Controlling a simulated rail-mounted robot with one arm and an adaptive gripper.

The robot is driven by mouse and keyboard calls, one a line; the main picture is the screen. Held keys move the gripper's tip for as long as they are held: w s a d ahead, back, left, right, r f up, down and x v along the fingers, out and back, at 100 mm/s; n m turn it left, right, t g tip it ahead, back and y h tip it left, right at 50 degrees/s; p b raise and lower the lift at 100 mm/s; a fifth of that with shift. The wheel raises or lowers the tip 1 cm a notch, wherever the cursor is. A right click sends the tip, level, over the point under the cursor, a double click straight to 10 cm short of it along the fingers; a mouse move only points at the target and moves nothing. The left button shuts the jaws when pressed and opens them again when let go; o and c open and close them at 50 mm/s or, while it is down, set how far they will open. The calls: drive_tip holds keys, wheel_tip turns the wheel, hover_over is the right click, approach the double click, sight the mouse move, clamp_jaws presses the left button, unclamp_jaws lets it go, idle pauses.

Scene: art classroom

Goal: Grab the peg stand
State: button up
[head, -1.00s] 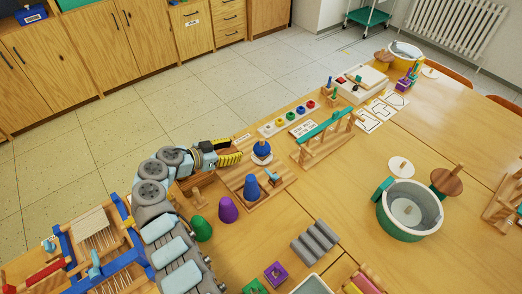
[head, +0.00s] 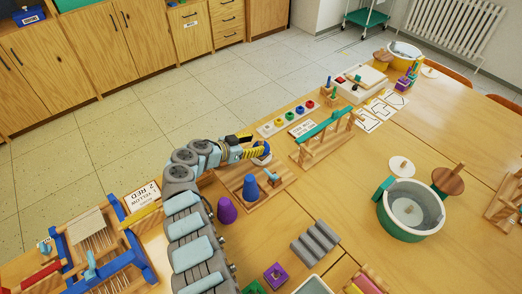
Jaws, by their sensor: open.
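A small stand with a pale round base (head: 262,161) is at the back of a wooden board (head: 278,186); it looks like the peg stand. Its blue upper part, plain a second ago, is now mostly hidden by my gripper. My gripper (head: 259,142) is open, with its yellow-padded fingers at the stand's upper part. I cannot tell whether they touch it. A blue cone (head: 251,187) stands on the same board, in front of the stand.
A purple cone (head: 227,210) stands close beside my arm. A teal-topped wooden frame (head: 323,135) is right of the board, and a row of coloured rings (head: 289,119) lies behind. A green-and-white pot (head: 410,209) is farther right. Tabletop between is clear.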

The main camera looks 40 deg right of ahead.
sight(261, 142)
drive_tip(key=shift+b+x, duration=0.35)
drive_tip(key=shift+x, duration=0.65)
drive_tip(key=shift+b+x, duration=0.4)
drive_tip(key=shift+x, duration=0.5)
drive_tip(key=shift+w, duration=0.1)
clamp_jaws()
